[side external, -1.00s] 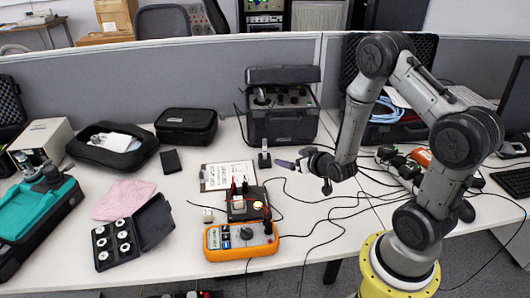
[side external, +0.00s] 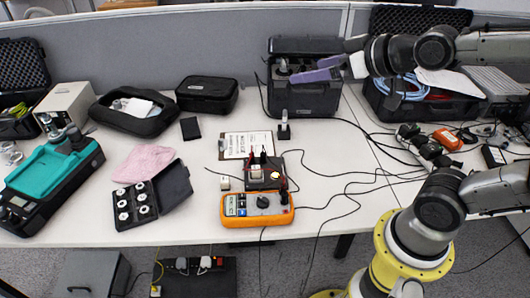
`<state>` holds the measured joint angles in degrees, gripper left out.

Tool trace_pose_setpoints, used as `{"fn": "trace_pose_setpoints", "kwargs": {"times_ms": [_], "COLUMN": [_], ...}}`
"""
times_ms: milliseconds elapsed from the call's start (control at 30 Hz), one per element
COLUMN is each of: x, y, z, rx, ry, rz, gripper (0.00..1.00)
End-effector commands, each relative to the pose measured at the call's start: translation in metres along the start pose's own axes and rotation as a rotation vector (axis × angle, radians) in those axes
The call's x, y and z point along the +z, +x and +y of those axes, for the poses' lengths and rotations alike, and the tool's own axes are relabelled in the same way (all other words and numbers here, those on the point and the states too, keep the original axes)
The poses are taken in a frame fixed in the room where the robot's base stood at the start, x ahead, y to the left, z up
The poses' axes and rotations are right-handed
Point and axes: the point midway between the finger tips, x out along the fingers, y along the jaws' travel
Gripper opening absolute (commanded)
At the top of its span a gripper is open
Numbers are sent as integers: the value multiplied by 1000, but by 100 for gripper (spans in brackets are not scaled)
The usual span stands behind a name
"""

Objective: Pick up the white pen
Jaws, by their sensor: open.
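My gripper (side external: 312,70) is at the upper middle of the side view, held sideways with its purple-grey fingers pointing left. It is open, and nothing shows between the fingers. It appears in front of the open black instrument case (side external: 303,103), well above the table. I cannot make out a white pen clearly. A clipboard with a printed sheet (side external: 247,145) lies below and left of my gripper on the table.
An orange multimeter (side external: 258,208), a small black device with leads, a black case of white discs (side external: 150,203) and a pink cloth (side external: 142,164) lie nearby. Loose black cables cross the right. Bare white table (side external: 335,155) lies right of the clipboard.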

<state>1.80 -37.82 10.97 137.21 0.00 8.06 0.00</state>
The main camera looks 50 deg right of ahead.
Motion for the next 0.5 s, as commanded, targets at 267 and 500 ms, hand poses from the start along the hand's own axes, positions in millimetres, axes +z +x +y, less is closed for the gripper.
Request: {"fn": "trace_pose_setpoints", "kwargs": {"times_ms": [267,500], "x": [82,129], "y": [-67,-88], "z": [-7,-5], "rx": [-26,-23], "ry": [-20,-23], "rz": [-343,-567], "gripper": [100,87]}}
